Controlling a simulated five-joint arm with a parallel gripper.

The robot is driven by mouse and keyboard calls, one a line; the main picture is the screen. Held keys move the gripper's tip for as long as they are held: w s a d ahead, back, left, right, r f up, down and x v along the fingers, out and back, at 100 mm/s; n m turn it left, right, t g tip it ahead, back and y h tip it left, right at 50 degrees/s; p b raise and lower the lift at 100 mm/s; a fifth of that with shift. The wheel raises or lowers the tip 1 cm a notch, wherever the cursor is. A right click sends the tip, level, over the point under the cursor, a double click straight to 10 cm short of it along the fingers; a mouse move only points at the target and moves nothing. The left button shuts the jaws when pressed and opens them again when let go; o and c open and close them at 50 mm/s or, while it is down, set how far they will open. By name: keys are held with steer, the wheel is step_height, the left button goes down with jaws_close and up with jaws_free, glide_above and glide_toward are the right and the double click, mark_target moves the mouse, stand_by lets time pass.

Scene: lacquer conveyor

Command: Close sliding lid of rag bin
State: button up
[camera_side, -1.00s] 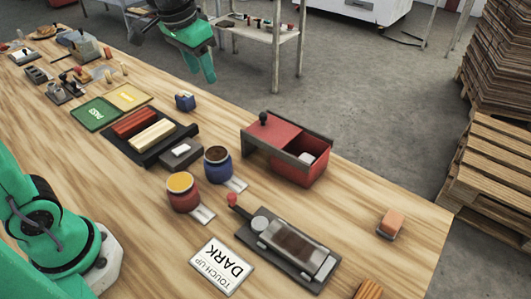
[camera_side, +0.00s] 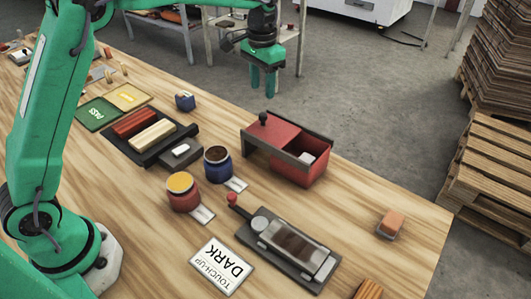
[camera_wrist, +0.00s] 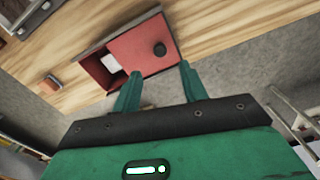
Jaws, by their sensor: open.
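The red rag bin (camera_side: 299,172) stands near the far edge of the wooden table. Its red sliding lid (camera_side: 273,131) has a dark round knob (camera_side: 263,118) and covers the left part. The right part is uncovered, with a white rag (camera_side: 306,159) inside. My gripper (camera_side: 264,90) is open and empty, above and behind the lid, pointing down and apart from it. In the wrist view the bin's lid (camera_wrist: 140,48) and knob (camera_wrist: 160,48) show just beyond my open fingers (camera_wrist: 157,82).
Two jars, yellow-topped (camera_side: 183,191) and dark-topped (camera_side: 217,164), stand left of the bin. A clear-covered slide unit (camera_side: 288,248) with a red knob lies in front. An orange block (camera_side: 391,223) sits to the right. Bare table lies between them.

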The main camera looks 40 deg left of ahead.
mark_target(263, 114)
steer(key=shift+f, duration=0.25)
steer(key=shift+f, duration=3.75)
jaws_close()
